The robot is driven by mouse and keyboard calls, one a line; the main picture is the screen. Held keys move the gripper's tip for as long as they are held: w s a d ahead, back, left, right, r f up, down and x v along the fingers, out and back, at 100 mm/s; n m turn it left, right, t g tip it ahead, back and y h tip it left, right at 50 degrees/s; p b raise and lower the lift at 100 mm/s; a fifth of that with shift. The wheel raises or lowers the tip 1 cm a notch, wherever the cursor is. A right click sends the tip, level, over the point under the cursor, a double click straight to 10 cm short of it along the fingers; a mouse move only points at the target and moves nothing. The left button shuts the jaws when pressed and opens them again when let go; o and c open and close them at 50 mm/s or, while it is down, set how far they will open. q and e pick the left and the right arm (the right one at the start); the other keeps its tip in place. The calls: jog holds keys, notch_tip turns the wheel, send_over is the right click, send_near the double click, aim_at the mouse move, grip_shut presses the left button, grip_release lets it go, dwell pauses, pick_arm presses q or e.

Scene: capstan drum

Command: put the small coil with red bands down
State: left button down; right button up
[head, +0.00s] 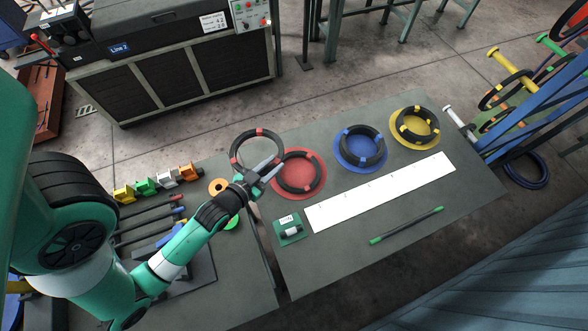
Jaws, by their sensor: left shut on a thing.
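My left gripper (268,170) is shut on a black coil with red bands (237,146). The held coil is at the table's left end, up and left of the red disc (318,187). I cannot tell its height above the table. Another dark coil (306,189) lies on the red disc, just right of my gripper, and part of it is hidden by the fingers. My right gripper is not in view.
A blue disc with a blue-banded coil (378,151) and a yellow-banded coil (430,136) on a yellow disc stand further right. A white strip (380,192), a green-ended rod (406,226) and a small green device (290,230) lie in front. A side table holds colored blocks (145,186).

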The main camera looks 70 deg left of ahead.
pick_arm(q)
jog(key=shift+s+a+b, duration=0.1)
jog(key=shift+a+b, duration=0.2)
jog(key=shift+a, duration=0.25)
jog(key=w+d+f+b, duration=0.1)
jog(key=w+f+b, duration=0.1)
jog(key=w+b, duration=0.15)
jog(key=b, duration=0.4)
send_over(313, 183)
jog(key=shift+y, duration=0.3)
jog(key=f, duration=0.7)
jog(key=shift+s, duration=0.2)
jog(key=f+b, duration=0.1)
jog(key=f, duration=0.2)
jog(key=shift+w+f+b, duration=0.2)
jog(key=shift+f+b, duration=0.15)
jog(key=shift+b, duration=0.05)
jog(key=shift+r, duration=0.1)
